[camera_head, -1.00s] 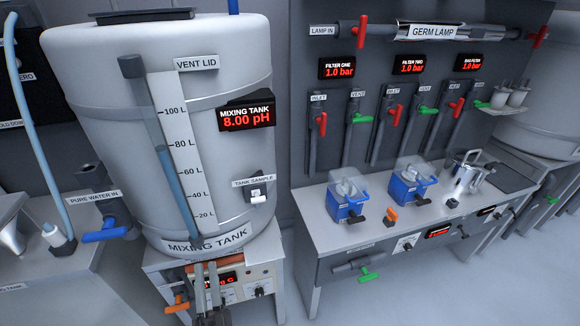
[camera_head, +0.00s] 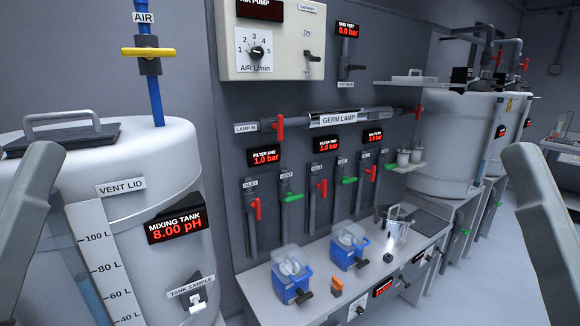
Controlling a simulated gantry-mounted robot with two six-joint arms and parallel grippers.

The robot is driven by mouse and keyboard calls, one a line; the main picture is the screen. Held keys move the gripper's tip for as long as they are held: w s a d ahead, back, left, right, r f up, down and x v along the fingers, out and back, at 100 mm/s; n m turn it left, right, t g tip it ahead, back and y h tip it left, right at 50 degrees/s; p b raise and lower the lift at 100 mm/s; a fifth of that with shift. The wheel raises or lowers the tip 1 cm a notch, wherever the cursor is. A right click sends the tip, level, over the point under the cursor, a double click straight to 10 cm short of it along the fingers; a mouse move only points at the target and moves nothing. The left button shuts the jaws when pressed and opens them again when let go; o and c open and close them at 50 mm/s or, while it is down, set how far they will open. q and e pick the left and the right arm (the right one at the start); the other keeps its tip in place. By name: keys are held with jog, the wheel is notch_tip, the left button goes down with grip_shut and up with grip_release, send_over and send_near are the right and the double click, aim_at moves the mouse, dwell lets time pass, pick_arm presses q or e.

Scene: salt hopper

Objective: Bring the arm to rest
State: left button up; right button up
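A grey link of my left arm (camera_head: 27,215) rises along the left edge of the head view, in front of the mixing tank (camera_head: 150,165). A grey link of my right arm (camera_head: 548,225) slants along the right edge, in front of the floor and the far equipment. Both links look raised and close to the camera. Neither gripper shows in this view, so I cannot see whether they are open or hold anything. Neither visible link appears to touch the tank or bench.
More tanks (camera_head: 440,125) stand at the back right. Open floor (camera_head: 490,270) lies at the right.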

notch_tip(320, 180, up, 38)
jog(key=p, duration=3.8)
